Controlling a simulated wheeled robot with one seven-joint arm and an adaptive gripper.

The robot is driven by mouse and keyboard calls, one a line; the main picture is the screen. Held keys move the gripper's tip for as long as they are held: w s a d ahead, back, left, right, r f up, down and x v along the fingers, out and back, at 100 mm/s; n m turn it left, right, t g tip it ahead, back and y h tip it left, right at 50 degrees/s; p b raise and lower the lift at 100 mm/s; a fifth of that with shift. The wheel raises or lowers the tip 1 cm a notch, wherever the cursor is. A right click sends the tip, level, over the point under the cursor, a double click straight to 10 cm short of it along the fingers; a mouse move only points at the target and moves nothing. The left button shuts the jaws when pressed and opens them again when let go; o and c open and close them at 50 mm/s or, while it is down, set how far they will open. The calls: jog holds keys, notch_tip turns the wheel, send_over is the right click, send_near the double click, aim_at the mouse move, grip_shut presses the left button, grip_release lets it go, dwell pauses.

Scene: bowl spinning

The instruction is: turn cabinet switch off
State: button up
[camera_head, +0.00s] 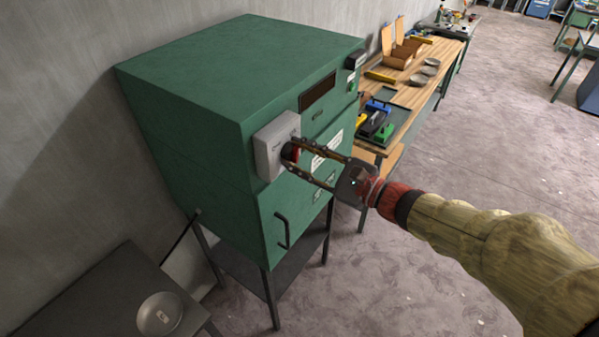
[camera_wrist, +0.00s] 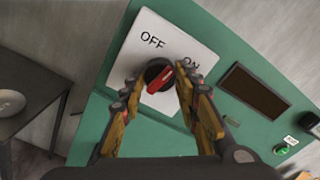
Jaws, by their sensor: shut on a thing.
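The green cabinet (camera_head: 210,120) stands on dark legs against the wall. A white switch box (camera_head: 266,150) on its front carries a round black knob with a red handle (camera_wrist: 160,78). The box is labelled OFF and ON in the wrist view, and the red handle slants with its upper end toward ON. My gripper (camera_head: 292,158) reaches in from the right in the head view. Its two fingers stand on either side of the knob and are shut on it. In the head view the fingers partly hide the knob.
A dark table (camera_head: 105,295) with a round metal dish (camera_head: 160,314) stands at lower left. A wooden workbench (camera_head: 440,58) with trays and tools stands behind the cabinet. A door handle (camera_head: 283,231) sticks out below the switch box.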

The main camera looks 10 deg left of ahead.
jog(key=n+b, duration=1.1)
jog(key=b, duration=1.1)
jog(key=shift+b, duration=0.3)
jog(key=shift+r, duration=0.1)
jog(key=o, duration=1.2)
jog(key=shift+c, duration=0.2)
jog(key=v, duration=1.2)
